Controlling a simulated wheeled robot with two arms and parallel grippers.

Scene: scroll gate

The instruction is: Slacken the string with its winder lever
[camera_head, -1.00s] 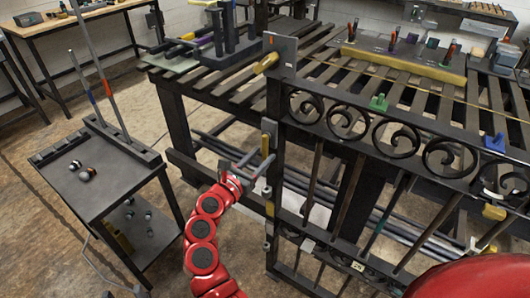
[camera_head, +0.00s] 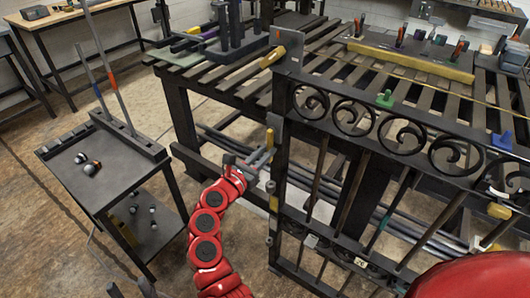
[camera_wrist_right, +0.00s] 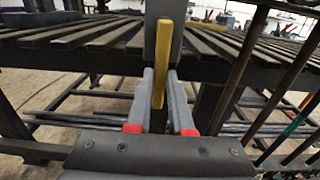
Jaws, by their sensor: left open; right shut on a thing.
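A yellow lever (camera_head: 270,138) stands against the dark left post of the gate. In the right wrist view the lever (camera_wrist_right: 159,70) is upright in the middle, with its lower part between my fingers. My right gripper (camera_head: 262,157) is shut on the lever; its grey fingers (camera_wrist_right: 163,105) flank it. A thin yellow string (camera_head: 455,98) runs across above the gate's scrolls from near the top of the post. Two dark tips at the bottom left edge look like my left gripper (camera_head: 128,289), apart and empty; most of it is cut off.
The scroll gate (camera_head: 400,150) fills the right, with bars beside my right gripper. A slatted workbench (camera_head: 225,95) stands behind it. A dark cart (camera_head: 85,195) with small balls and upright rods stands at the left. Open floor lies between cart and gate.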

